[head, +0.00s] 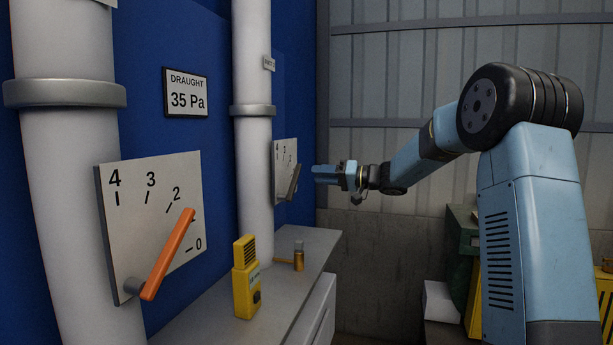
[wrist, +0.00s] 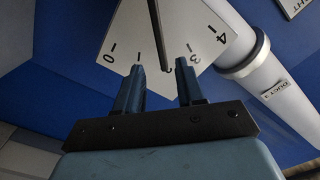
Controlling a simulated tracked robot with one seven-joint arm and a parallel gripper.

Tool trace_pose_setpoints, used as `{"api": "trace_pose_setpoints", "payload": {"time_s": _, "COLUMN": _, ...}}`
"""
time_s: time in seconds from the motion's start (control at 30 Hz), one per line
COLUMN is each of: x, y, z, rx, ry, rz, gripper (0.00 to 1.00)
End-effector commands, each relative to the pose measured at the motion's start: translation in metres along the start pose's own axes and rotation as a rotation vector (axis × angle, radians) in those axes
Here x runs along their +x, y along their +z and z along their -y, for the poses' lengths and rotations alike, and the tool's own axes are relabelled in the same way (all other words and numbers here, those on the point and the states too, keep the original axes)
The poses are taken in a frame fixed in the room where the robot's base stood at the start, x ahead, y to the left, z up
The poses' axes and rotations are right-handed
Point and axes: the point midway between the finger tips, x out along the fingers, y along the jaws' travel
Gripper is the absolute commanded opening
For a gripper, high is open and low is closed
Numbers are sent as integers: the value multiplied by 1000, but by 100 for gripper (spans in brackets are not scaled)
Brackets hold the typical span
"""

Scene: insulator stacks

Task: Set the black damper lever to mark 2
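The black damper lever (head: 294,183) is on the far white dial plate (head: 280,160), on the farther pipe. In the wrist view the black lever (wrist: 156,30) crosses the dial plate (wrist: 190,22), its free end between the 1-side tick and the 3. The 2 cannot be made out there. My gripper (head: 316,173) is just right of the lever in the head view. In the wrist view my gripper (wrist: 161,68) is open, with the lever's end showing in the gap between the fingers. I see no clear contact.
A nearer dial has an orange lever (head: 168,255) around mark 1. A yellow handheld device (head: 246,278) and a small brass-coloured item (head: 298,258) stand on the grey bench (head: 205,318) below. A draught display (head: 186,92) reads 35 Pa. The pipe collar (wrist: 250,55) is close right in the wrist view.

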Motion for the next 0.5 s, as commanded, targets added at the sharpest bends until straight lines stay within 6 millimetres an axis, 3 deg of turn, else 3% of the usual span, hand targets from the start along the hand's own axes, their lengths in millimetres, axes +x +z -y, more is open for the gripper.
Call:
{"api": "trace_pose_setpoints", "payload": {"time_s": 0.2, "x": -38, "y": 0, "z": -1, "rx": 0, "ry": 2, "rz": 0, "gripper": 38}}
{"api": "trace_pose_setpoints", "payload": {"time_s": 0.5, "x": -57, "y": 0, "z": -1, "rx": 1, "ry": 1, "rz": 0, "gripper": 38}}
